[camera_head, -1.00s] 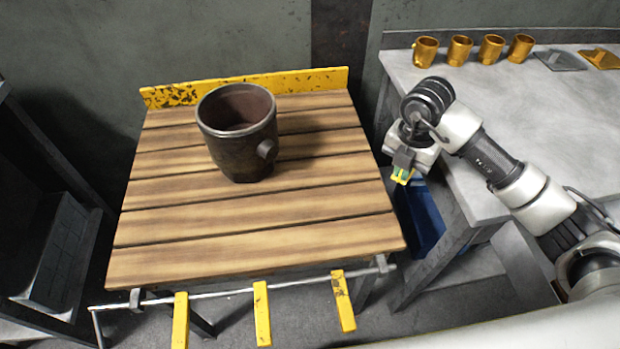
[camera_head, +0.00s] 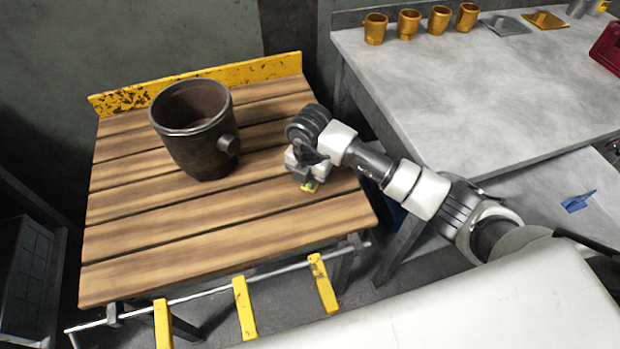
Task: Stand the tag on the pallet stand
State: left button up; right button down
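The pallet stand (camera_head: 215,224) is a table with wooden slats and a scuffed yellow back board. My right gripper (camera_head: 307,184) is over its right side, pointing down. I cannot tell whether the tag touches the wood. My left gripper is not in view.
A dark metal pot (camera_head: 197,135) with a side stub stands on the back left of the slats. Yellow bars (camera_head: 244,308) hang on the front rail. A grey table (camera_head: 450,95) at right holds several brass cups (camera_head: 409,24). The front slats are clear.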

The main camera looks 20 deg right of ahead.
jog(key=shift+f, duration=0.25)
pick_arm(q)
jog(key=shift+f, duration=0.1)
pick_arm(e)
jog(key=shift+f, duration=0.15)
jog(key=c, duration=1.3)
grip_release()
jog(key=shift+c, duration=0.2)
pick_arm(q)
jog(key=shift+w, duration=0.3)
pick_arm(e)
jog(key=shift+r, duration=0.45)
notch_tip(320, 180, up, 12)
jog(key=shift+f+p, duration=0.25)
jog(key=shift+p, duration=0.1)
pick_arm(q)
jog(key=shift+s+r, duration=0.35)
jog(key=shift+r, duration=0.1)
pick_arm(e)
jog(key=shift+a, duration=0.1)
